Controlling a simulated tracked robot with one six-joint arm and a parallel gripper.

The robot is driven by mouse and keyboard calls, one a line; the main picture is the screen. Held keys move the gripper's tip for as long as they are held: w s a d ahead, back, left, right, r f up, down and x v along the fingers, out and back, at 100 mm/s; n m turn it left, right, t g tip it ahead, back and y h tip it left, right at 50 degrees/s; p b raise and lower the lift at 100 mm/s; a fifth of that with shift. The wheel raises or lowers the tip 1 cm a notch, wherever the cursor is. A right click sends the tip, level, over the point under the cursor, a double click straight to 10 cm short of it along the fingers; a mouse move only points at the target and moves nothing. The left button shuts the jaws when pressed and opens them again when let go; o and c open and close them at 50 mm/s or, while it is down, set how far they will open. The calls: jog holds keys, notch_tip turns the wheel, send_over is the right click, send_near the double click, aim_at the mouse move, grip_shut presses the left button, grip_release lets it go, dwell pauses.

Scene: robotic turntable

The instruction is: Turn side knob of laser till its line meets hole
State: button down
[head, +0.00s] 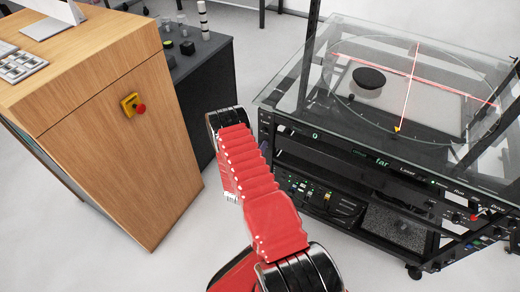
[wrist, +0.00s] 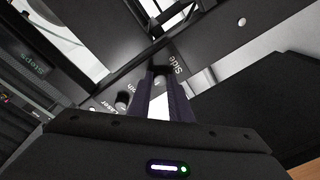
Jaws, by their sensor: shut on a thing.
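In the wrist view my gripper (wrist: 160,82) is shut on a small dark side knob (wrist: 160,70), beside the label "Side" on a dark panel. The fingers cover most of the knob, so its angle cannot be read. In the head view my red arm hides the gripper. Two thin red laser lines (head: 412,80) cross on the glass-topped turntable (head: 345,112). I cannot tell whether this patch is the hole.
Another dark knob (wrist: 122,100) stands close to the left finger, near the label "Laser". A wooden cabinet (head: 110,150) with a red stop button (head: 140,108) stands left of my arm. Dark shelves with devices (head: 325,195) sit under the turntable. Pale floor lies between.

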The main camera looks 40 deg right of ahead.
jog(key=shift+d, duration=0.1)
jog(key=m+g, duration=0.1)
jog(key=m, duration=1)
jog(key=m+g+h, duration=0.1)
jog(key=m, duration=1.1)
jog(key=m+g, duration=0.1)
jog(key=m, duration=1.1)
jog(key=shift+w+a+f, duration=0.2)
jog(key=shift+a+f, duration=0.05)
jog(key=shift+f, duration=0.1)
jog(key=shift+h, duration=0.3)
